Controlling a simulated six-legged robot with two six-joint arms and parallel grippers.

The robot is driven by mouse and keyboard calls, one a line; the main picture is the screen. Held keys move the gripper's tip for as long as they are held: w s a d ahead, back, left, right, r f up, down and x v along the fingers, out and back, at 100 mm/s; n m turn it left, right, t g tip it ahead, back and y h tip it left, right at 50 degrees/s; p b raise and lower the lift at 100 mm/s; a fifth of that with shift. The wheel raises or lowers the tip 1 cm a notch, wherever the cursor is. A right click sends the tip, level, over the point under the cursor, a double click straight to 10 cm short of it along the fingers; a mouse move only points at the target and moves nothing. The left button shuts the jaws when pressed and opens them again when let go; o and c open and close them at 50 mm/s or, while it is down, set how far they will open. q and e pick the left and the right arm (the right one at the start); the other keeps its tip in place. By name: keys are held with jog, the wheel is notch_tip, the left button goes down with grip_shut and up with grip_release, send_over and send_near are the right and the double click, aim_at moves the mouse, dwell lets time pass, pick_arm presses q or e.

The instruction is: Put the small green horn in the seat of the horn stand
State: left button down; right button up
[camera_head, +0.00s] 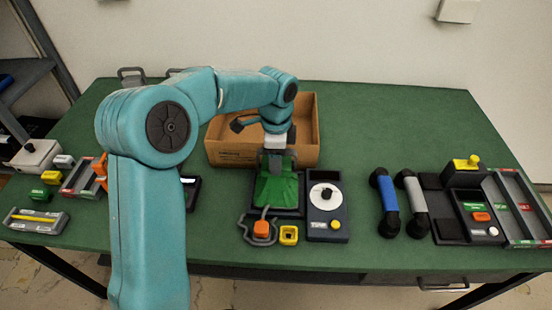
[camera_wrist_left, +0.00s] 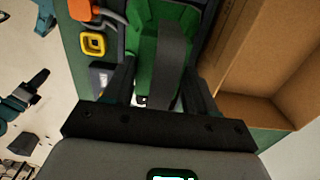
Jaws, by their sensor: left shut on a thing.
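The green horn (camera_head: 275,188), flared toward its lower end, is below my left gripper (camera_head: 277,160) at the middle of the table. My left gripper's fingers are shut on it. In the left wrist view the green body (camera_wrist_left: 146,42) shows between the fingers (camera_wrist_left: 160,92), with a dark grey bar across it. A dark base (camera_head: 290,212) lies beneath the horn, probably the horn stand; its seat is hidden. I cannot tell whether the horn touches it. My right gripper is not in view.
An open cardboard box (camera_head: 228,157) stands close behind. A dial unit (camera_head: 326,222) is just right; an orange plug (camera_head: 262,228) and yellow square piece (camera_head: 289,235) are in front. Blue (camera_head: 387,199) and grey (camera_head: 413,199) handsets lie further right. Small blocks and trays fill the left.

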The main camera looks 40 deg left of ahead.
pick_arm(q)
jog(key=shift+f, duration=0.45)
jog(key=shift+f, duration=0.1)
jog(key=shift+c, duration=1.7)
grip_release()
jog(key=shift+r, duration=0.3)
notch_tip(320, 180, up, 12)
jog(key=shift+f+p, duration=0.15)
jog(key=shift+p, duration=0.25)
